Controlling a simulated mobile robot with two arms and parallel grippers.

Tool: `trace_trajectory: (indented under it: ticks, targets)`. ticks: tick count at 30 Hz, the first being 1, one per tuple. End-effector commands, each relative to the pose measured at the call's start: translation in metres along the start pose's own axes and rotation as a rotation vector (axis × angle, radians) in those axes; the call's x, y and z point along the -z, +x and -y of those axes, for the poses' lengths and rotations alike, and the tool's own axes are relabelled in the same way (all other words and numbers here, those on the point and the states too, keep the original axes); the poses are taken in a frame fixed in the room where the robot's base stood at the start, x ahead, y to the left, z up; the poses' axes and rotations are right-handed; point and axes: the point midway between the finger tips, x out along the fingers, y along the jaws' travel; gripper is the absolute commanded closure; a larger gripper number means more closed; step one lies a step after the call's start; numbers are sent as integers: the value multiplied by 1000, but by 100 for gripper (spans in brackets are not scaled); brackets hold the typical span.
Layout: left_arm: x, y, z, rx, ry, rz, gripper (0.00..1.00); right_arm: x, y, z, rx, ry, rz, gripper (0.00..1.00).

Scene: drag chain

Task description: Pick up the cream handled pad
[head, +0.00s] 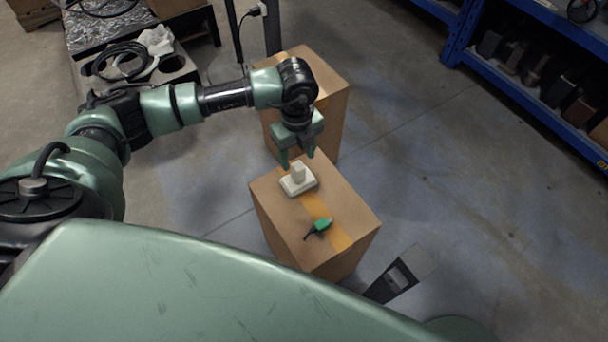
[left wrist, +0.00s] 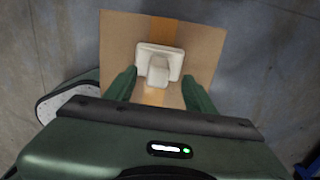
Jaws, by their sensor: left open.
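The cream handled pad (head: 299,181) lies on top of the nearer cardboard box (head: 275,212), towards its far end, with its block handle pointing up. My left gripper (head: 298,160) is open above and just behind the pad in the head view, pointing down, and nothing is in it. In the left wrist view the pad (left wrist: 159,63) shows ahead of and between the two green fingers (left wrist: 158,88), with a gap on either side. My right gripper is not in view.
A small green object with a black tip (head: 319,227) lies on the same box, nearer to me. A second cardboard box (head: 330,110) stands behind. A blue shelf (head: 520,75) is at the right, a cluttered table (head: 110,35) at the upper left. Floor to the right is mostly clear.

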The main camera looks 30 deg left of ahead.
Motion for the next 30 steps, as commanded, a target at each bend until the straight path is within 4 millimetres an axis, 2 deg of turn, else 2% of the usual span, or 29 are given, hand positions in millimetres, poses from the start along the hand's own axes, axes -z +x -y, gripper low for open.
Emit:
trace_trajectory:
  ticks: [8, 12, 21, 27, 30]
  targets:
    - [5, 39, -4, -1, 3, -4, 45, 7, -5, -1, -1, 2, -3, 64]
    - [5, 55, -3, 3, 3, -5, 45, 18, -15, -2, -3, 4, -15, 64]
    - [5, 59, -3, 3, 4, -5, 45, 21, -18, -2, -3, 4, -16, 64]
    - [5, 59, -3, 3, 4, -5, 100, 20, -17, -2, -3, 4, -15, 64]
    - [5, 59, -2, 4, 4, -5, 100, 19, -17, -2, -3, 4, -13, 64]
